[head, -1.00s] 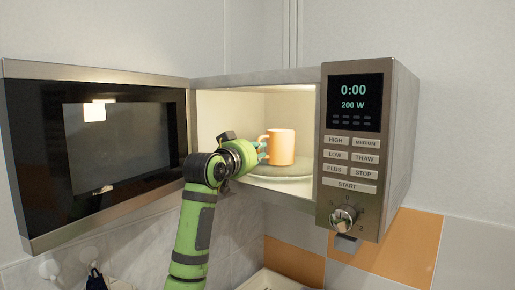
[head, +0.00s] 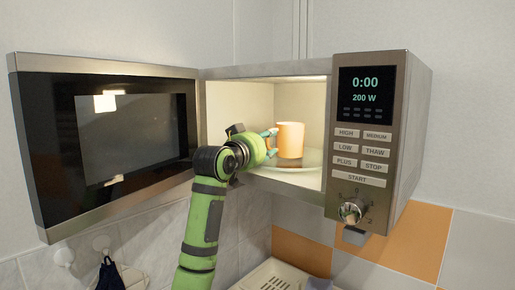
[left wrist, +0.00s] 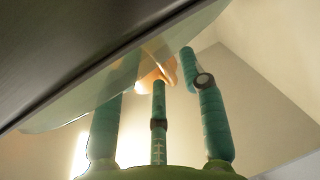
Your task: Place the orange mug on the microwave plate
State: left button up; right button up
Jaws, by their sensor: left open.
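The orange mug (head: 291,140) stands upright on the microwave plate (head: 312,158) inside the open microwave (head: 300,72). My left gripper (head: 271,143) reaches into the microwave from the left, with its teal fingers open just left of the mug at its handle side. The gripper partly hides the handle and the plate's left part. In the left wrist view, the teal fingers (left wrist: 160,100) are spread, and part of the orange mug (left wrist: 158,65) shows beyond them, with the glass plate (left wrist: 75,105) edge-on. My right gripper is not in view.
The microwave door (head: 110,135) stands wide open on the left. The control panel (head: 362,140) with its knob (head: 350,211) borders the opening on the right. A pale rack (head: 272,277) lies below, and a dark cloth (head: 110,275) hangs at lower left.

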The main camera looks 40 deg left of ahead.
pick_arm(q)
jog(key=s+d+b, duration=0.1)
jog(key=s+b, duration=0.5)
jog(key=s, duration=0.5)
jog(key=shift+s+d+b, duration=0.25)
jog(key=shift+s+b, duration=0.05)
